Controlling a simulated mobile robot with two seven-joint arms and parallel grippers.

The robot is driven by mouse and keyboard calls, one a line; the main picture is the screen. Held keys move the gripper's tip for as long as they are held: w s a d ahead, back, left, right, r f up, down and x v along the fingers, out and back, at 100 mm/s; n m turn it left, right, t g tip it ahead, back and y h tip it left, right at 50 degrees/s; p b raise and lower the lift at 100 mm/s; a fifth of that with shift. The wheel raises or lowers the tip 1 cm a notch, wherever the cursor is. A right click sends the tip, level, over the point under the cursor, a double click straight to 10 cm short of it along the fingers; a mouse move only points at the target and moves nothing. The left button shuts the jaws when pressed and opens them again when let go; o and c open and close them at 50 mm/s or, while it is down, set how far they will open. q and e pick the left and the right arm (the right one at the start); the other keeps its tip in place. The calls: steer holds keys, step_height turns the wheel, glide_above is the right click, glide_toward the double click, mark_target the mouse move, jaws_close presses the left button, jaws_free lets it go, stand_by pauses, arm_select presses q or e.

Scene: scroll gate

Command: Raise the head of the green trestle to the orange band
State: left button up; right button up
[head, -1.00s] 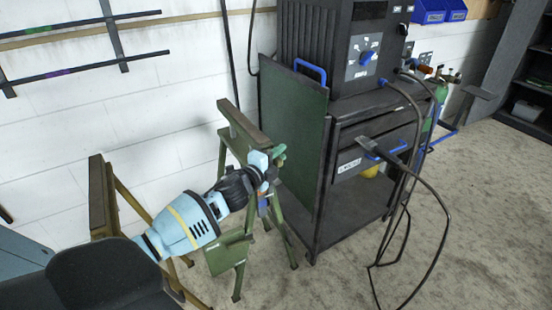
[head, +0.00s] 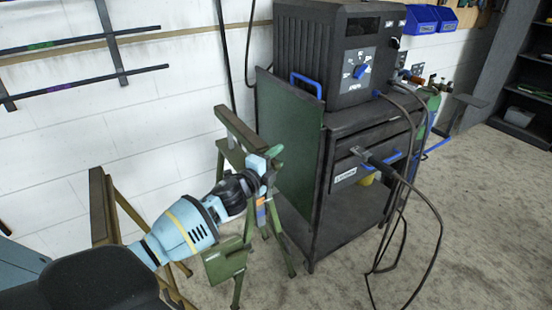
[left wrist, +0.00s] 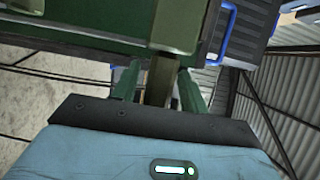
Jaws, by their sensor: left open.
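The green trestle (head: 237,131) stands against the white wall, left of the welding cart. Its head is a brownish-green beam on splayed green legs. My left gripper (head: 271,158) is at the near right end of the trestle, just below the head beam, with its green fingers apart. In the left wrist view, the two green fingers (left wrist: 158,84) stand on either side of a dark olive post (left wrist: 159,78); I cannot tell whether they touch it. A small orange patch (head: 261,201) shows below the gripper, beside a blue piece; I cannot tell whether it is the orange band.
A second, yellow-brown trestle (head: 99,207) stands at the left behind my forearm. The dark welding cart (head: 330,190) with a green side panel (head: 290,145) is close to the right of the gripper. Cables hang at its front.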

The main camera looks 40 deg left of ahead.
arm_select(q)
steer(key=s, duration=0.7)
steer(key=shift+s, duration=0.4)
arm_select(e)
steer(key=shift+s+f, duration=0.1)
